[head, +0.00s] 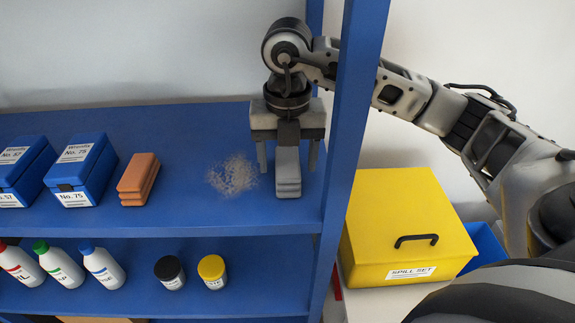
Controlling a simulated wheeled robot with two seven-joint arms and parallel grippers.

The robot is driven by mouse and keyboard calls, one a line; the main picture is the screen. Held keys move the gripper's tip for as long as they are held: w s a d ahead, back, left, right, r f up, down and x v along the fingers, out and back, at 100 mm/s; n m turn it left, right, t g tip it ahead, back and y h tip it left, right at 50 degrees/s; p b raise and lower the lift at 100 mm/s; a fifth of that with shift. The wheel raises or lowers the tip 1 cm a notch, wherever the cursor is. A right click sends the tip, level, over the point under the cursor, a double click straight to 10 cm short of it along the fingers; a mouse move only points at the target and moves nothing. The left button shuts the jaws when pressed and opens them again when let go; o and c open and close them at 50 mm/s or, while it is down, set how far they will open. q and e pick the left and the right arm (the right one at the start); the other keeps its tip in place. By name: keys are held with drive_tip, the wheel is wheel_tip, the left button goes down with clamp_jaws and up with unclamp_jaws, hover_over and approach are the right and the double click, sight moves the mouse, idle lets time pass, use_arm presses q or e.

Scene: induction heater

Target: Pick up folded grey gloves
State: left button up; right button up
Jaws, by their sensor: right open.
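The folded grey gloves (288,178) lie as a small layered stack on the upper blue shelf, near its right end. My right gripper (287,165) points down over them, with one finger on the left side and one on the right. It is open, and a gap shows between each finger and the gloves. The far end of the gloves is hidden under the gripper. My left gripper is not in view.
A grey powder patch (233,176) lies left of the gloves. An orange stack (138,179) and blue boxes (82,169) stand further left. A blue upright (350,120) rises close on the right, before a yellow spill-set box (405,225). Bottles (103,268) stand below.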

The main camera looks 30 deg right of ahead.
drive_tip(key=shift+s+f, duration=0.1)
drive_tip(key=shift+f, duration=1.2)
drive_tip(key=c, duration=1.1)
drive_tip(key=shift+o, duration=0.2)
drive_tip(key=shift+r, duration=0.15)
